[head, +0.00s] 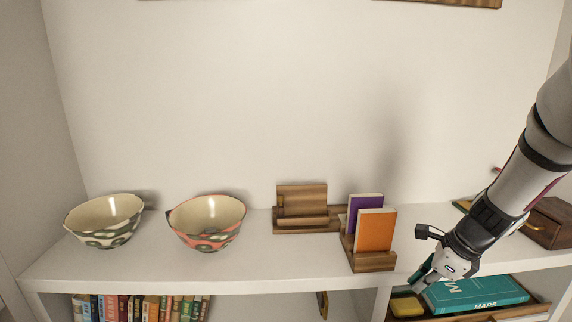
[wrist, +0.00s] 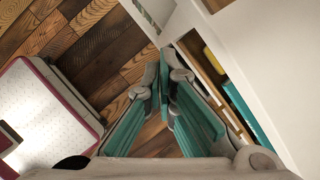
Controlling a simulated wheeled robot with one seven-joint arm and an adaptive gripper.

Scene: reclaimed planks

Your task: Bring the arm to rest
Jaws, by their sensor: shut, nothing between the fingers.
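My gripper (head: 424,276) is at the right of the head view, in front of the shelf's front edge, pointing down and to the left. In the wrist view its two teal-padded fingers (wrist: 162,85) come together at the tips with nothing between them. My arm reaches in from the upper right of the head view. The gripper appears apart from the objects on the shelf, and it overlaps the teal book (head: 476,294) in the lower compartment from this angle.
The shelf (head: 200,270) bears two patterned bowls (head: 108,222) (head: 207,224), a wooden stand (head: 302,207), a holder with purple and orange books (head: 375,232), and a wooden box (head: 548,222) behind my arm. The wrist view shows plank floor (wrist: 95,45).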

